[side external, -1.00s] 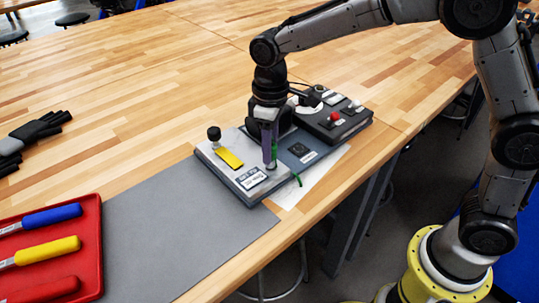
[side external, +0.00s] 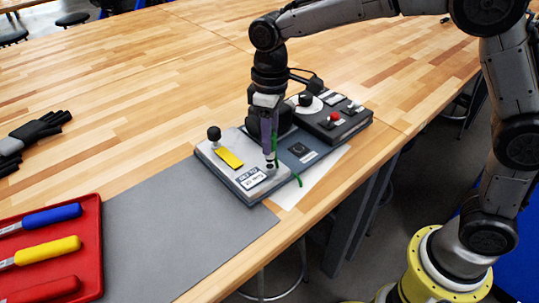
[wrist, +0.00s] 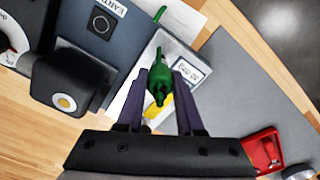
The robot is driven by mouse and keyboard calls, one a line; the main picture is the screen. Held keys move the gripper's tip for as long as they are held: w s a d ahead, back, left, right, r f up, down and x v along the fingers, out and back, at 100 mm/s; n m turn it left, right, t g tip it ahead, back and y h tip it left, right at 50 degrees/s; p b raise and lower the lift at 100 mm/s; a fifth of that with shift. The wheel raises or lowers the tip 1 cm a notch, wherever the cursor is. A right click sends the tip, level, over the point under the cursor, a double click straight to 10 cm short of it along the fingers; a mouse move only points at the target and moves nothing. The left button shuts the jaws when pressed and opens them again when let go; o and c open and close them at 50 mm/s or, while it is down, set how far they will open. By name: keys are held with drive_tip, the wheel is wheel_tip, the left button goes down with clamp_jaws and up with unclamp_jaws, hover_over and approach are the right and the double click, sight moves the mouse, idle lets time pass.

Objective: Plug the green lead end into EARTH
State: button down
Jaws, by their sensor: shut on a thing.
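My gripper (side external: 269,158) is over the right part of the light grey box (side external: 222,173). In the wrist view its purple fingers (wrist: 160,88) are shut on the green lead end (wrist: 160,75), which is held above the box. The green lead (side external: 297,179) trails down towards the bench edge. The EARTH socket (side external: 299,149) is a dark square on the blue-grey panel right of the gripper. In the wrist view, the round EARTH socket (wrist: 100,23) is up and left of the lead end, with its label partly cut off. The lead end's tip is hard to make out.
A black block (wrist: 68,82) stands beside the EARTH socket. A black knob (side external: 214,134) and yellow plate (side external: 229,158) are on the grey box. A dark control box (side external: 333,122) with a red button is behind. A red tray (side external: 90,222) holds handled tools.

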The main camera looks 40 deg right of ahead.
drive_tip(key=shift+r, duration=0.55)
drive_tip(key=w+d+m, duration=0.1)
drive_tip(key=d+m, duration=0.3)
drive_tip(key=d, duration=0.7)
drive_tip(key=shift+w+f, duration=0.15)
drive_tip(key=shift+f, duration=1.8)
drive_tip(key=shift+f, duration=1.05)
drive_tip(key=shift+f, duration=0.35)
